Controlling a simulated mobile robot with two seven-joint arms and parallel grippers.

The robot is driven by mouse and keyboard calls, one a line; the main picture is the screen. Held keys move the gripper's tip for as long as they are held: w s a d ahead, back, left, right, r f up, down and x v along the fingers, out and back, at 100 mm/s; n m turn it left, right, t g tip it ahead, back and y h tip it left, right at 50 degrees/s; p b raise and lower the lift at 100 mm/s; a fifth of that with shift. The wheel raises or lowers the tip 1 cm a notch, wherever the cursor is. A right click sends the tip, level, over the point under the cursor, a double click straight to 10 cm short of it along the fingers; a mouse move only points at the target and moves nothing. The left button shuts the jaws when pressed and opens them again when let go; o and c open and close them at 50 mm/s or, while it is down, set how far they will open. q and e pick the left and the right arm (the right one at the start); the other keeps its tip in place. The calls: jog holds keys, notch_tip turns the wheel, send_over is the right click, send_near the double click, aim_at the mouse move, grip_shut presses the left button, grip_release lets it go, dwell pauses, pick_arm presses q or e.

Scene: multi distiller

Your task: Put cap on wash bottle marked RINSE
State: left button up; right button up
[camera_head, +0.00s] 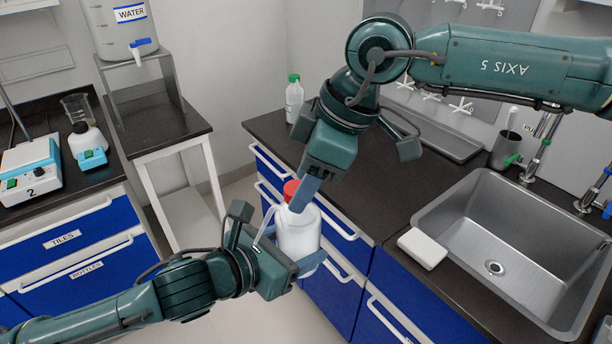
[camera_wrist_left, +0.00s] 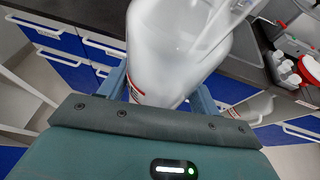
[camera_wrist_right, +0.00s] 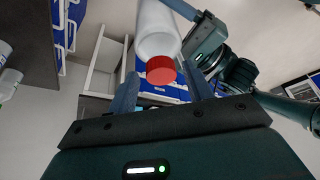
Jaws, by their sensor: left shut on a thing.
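A white translucent wash bottle (camera_head: 298,235) with a thin spout tube is held upright in the air. My left gripper (camera_head: 300,262) is shut around its lower body; the bottle (camera_wrist_left: 178,50) fills the left wrist view between the fingers. Its marking cannot be read. A red cap (camera_head: 291,188) is at the top of the bottle's neck. In the right wrist view the cap (camera_wrist_right: 160,70) lies between my right fingers, with a gap visible on both sides. My right gripper (camera_wrist_right: 160,82) is open around the cap, coming from above; one finger hides part of it in the head view.
A dark counter with a sink (camera_head: 495,255) is on the right, with a white block (camera_head: 422,247) at its front edge. A green-capped bottle (camera_head: 294,98) stands behind. Blue drawers (camera_head: 335,270) are close below the bottle. A water tank (camera_head: 122,28) is at the back left.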

jog(key=shift+r, duration=2.25)
